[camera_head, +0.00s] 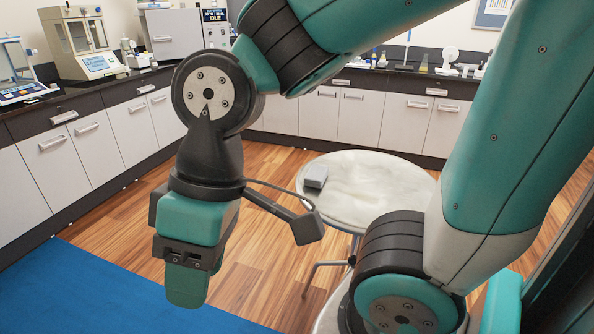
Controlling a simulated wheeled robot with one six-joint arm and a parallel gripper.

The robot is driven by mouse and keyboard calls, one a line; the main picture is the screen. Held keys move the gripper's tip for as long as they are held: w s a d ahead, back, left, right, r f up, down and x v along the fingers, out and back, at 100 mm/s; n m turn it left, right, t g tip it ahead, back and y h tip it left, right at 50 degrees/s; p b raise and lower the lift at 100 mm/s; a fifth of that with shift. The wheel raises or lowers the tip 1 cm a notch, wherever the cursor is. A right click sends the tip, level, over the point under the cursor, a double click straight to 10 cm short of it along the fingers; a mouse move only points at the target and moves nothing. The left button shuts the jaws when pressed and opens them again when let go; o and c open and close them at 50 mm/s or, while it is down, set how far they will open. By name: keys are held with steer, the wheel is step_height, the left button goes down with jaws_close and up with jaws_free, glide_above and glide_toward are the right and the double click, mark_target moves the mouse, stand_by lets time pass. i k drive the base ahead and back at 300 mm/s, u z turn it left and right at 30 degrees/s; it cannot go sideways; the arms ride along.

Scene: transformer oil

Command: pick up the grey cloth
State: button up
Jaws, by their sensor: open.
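A small grey folded block (315,176), which looks like the grey cloth, lies on the left part of a round pale table or stool top (375,190). My gripper (186,286) hangs pointing down at the left centre, in front of and to the left of the stool. It is apart from the cloth and looks empty. It is open, though its fingers are seen side-on and the gap between them is hidden.
Cabinets and dark counters with lab equipment (84,42) run along the left and back. A blue mat (90,290) covers the floor at lower left. Wooden floor (260,265) is clear between mat and stool. My arm hides part of the stool's right side.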

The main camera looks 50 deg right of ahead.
mark_target(317, 176)
steer(key=i, duration=0.7)
steer(key=z, duration=2)
steer(key=i, duration=0.5)
